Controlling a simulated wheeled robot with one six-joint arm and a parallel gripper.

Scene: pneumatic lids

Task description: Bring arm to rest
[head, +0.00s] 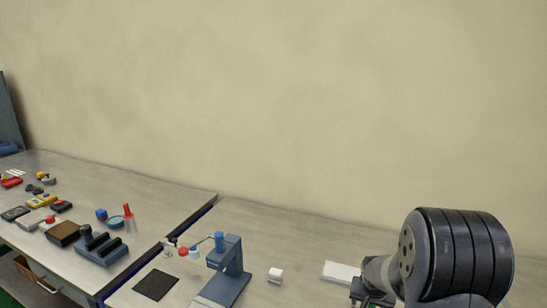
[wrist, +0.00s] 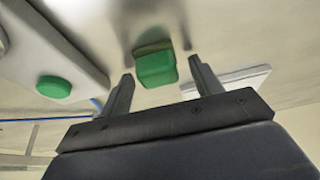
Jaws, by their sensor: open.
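My gripper (wrist: 160,69) is open in the wrist view, its two dark fingers spread apart. A green block (wrist: 155,66) shows in the gap between the fingertips, with space visible on both sides of it. In the head view my gripper (head: 372,294) is at the bottom right, cut off by the lower edge, over the right bench. My dark ribbed arm hides the bench behind it.
A white plate (head: 341,271) lies just left of my arm, with a white cube (head: 275,275) farther left. A blue press-like stand (head: 228,270) and a black mat (head: 156,285) follow. A second bench (head: 150,195) at left holds several small items. A wall (head: 300,100) stands behind.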

